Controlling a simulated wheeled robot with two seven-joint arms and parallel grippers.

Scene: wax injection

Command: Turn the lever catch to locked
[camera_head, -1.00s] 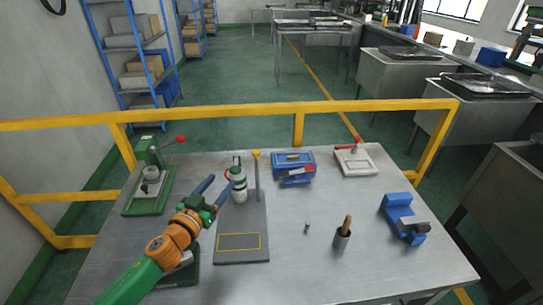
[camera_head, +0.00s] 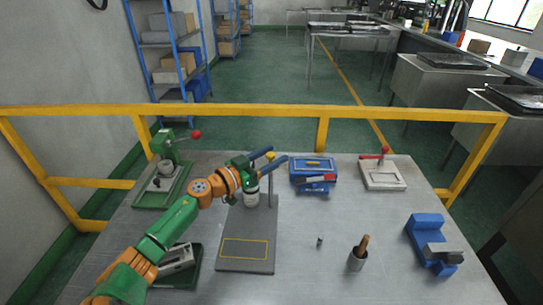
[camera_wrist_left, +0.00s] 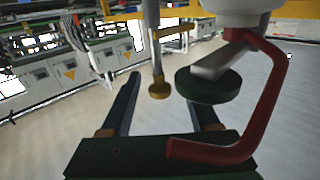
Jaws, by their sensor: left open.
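A white fixture plate (camera_head: 382,176) with a red lever (camera_head: 384,151) lies at the back right of the table. A blue box (camera_head: 313,170) with a red and white piece on its front stands left of it. I cannot tell which part is the lever catch. My left gripper (camera_head: 273,158) is open, its two dark blue fingers reaching over the grey stand. In the left wrist view, a brass knob (camera_wrist_left: 159,89) on a post appears between the fingers (camera_wrist_left: 164,92). A red bent handle (camera_wrist_left: 268,100) and a dark green disc (camera_wrist_left: 207,84) are close on the right. My right gripper is not in view.
The grey stand (camera_head: 247,264) carries a white bottle (camera_head: 252,196), partly hidden by my gripper. A green press (camera_head: 166,152) is at the left.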

